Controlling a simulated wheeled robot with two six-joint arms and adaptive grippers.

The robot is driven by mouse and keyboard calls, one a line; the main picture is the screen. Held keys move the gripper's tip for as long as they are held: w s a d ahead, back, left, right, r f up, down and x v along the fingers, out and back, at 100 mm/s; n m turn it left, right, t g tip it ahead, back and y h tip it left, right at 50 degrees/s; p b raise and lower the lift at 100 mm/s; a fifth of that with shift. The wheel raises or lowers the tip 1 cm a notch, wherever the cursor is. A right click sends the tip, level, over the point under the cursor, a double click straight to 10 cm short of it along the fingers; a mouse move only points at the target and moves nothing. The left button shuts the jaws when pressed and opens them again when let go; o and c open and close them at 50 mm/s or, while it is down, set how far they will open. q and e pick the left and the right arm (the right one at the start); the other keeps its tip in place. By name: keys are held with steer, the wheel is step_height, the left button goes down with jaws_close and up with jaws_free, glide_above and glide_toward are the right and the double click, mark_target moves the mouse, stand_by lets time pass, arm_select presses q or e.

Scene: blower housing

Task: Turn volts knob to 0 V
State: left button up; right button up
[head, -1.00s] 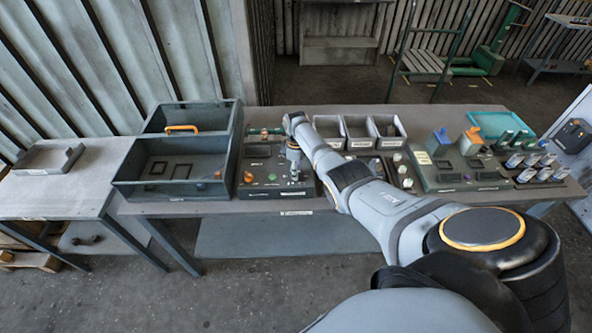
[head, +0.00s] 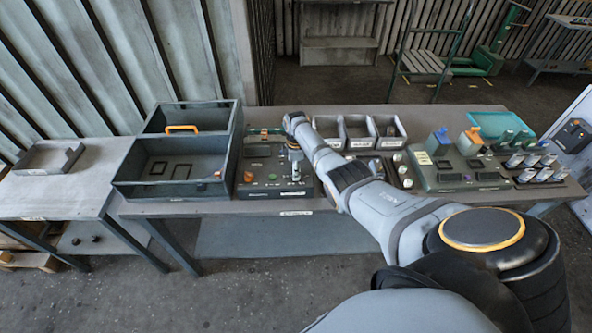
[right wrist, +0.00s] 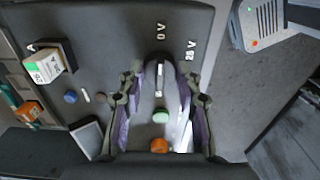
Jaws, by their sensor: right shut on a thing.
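The volts knob (right wrist: 159,64) is dark with a white pointer line and shows between my right fingers in the right wrist view. Its line runs nearly up the picture, roughly in line with the printed 0 V label (right wrist: 161,32). The 25 V label (right wrist: 191,49) is to the right. My right gripper (right wrist: 160,88) has purple pads and is shut on the knob; the fingers hide part of it. In the head view the right gripper (head: 296,166) points down onto the dark control panel (head: 262,190). My left gripper is not in view.
An orange button (right wrist: 159,146) and a green button (right wrist: 161,116) are close to the fingers. A dark open tray (head: 180,190) stands left of the panel. Grey bins (head: 358,143) stand behind, and a second panel (head: 448,186) stands to the right.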

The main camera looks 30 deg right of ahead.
steer(key=o, duration=1.2)
steer(key=shift+c, duration=0.2)
step_height(320, 180, up, 12)
